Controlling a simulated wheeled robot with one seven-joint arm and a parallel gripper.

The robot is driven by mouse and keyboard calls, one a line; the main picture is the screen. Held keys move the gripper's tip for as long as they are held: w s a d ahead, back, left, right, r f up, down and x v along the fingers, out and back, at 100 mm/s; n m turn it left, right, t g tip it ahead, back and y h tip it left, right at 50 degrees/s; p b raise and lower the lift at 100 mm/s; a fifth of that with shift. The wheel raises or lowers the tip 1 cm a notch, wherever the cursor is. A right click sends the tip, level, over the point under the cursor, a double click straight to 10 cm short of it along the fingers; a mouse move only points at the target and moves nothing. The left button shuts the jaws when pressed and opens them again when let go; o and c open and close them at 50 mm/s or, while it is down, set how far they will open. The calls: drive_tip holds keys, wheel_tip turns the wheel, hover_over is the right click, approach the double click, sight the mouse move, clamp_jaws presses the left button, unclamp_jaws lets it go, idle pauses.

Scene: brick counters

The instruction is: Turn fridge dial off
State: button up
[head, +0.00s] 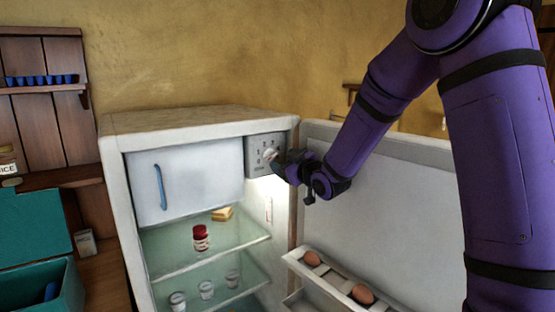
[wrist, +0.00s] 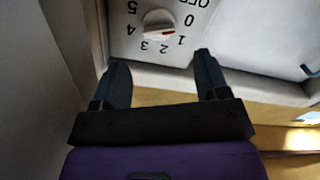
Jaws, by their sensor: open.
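The fridge dial (wrist: 159,24) is a round white knob with a red mark on a grey panel (head: 254,158) at the fridge's upper right. In the wrist view the panel appears upside down, with numbers and OFF around the knob, and the red mark points near 1. The dial also shows in the head view (head: 269,154), just left of my gripper. My gripper (wrist: 160,74) is open and empty, its two fingers pointing toward the panel, one to each side of the dial's line. The fingers look apart from the knob. In the head view my gripper (head: 280,163) partly covers the panel's right side.
The fridge (head: 123,190) stands open, its door (head: 400,185) swung to the right with eggs (head: 362,293) in a door rack. Inside are a red-capped jar (head: 200,238), a yellow block (head: 222,214) and small cups (head: 206,290). The freezer flap (head: 200,182) is closed beside the panel.

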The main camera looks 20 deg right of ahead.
drive_tip(key=shift+v, duration=2.3)
drive_tip(key=s+d+r+m+g+h, duration=0.2)
drive_tip(key=s+r+g+h, duration=0.1)
drive_tip(key=s, duration=0.4)
drive_tip(key=s+d+r+m+g+h, duration=0.2)
drive_tip(key=s+r+m+h, duration=0.1)
drive_tip(key=s, duration=0.5)
drive_tip(key=s+f+m+g, duration=0.1)
drive_tip(key=s+m+g, duration=0.2)
drive_tip(key=s, duration=2)
drive_tip(key=g, duration=0.4)
drive_tip(key=shift+a, duration=0.15)
drive_tip(key=shift+f, duration=0.1)
